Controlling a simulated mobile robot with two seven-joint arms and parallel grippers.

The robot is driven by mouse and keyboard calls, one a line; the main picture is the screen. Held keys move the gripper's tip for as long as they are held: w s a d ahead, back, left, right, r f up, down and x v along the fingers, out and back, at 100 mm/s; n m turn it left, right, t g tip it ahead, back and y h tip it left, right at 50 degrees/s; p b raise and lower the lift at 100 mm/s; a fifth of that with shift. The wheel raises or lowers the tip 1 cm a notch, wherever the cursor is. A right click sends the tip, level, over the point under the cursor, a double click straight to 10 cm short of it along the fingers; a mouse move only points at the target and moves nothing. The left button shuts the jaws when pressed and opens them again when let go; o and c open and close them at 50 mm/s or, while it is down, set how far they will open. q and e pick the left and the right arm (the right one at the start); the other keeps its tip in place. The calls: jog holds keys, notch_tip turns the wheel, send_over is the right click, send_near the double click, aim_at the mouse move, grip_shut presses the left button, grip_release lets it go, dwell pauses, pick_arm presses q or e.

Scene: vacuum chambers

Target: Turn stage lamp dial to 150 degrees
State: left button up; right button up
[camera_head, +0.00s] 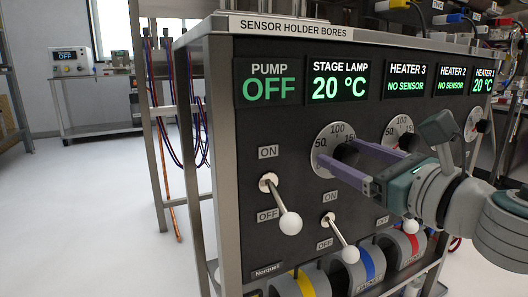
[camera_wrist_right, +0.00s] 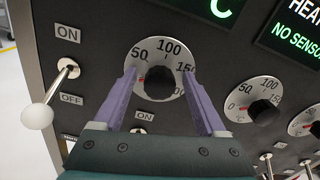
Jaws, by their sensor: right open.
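The stage lamp dial (camera_head: 324,141) is a white numbered disc with a black knob (camera_head: 347,153) on the dark panel. Its display (camera_head: 338,81) reads 20 °C. In the right wrist view the dial (camera_wrist_right: 168,53) shows 50, 100 and 150, with a small red mark at the lower left of the black knob (camera_wrist_right: 160,84). My right gripper (camera_head: 339,152) is open, its purple fingers reaching to the panel on either side of the knob. In the wrist view the fingers (camera_wrist_right: 158,72) straddle the knob with gaps on both sides. My left gripper is not in view.
The pump lever (camera_head: 290,222) and the lever (camera_head: 350,254) below the stage lamp dial stick out from the panel. The heater 3 dial (camera_head: 398,127) sits to the right, close to my right gripper. The white floor (camera_head: 105,210) on the left is clear.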

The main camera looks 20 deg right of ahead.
jog(key=shift+c, duration=0.3)
grip_shut()
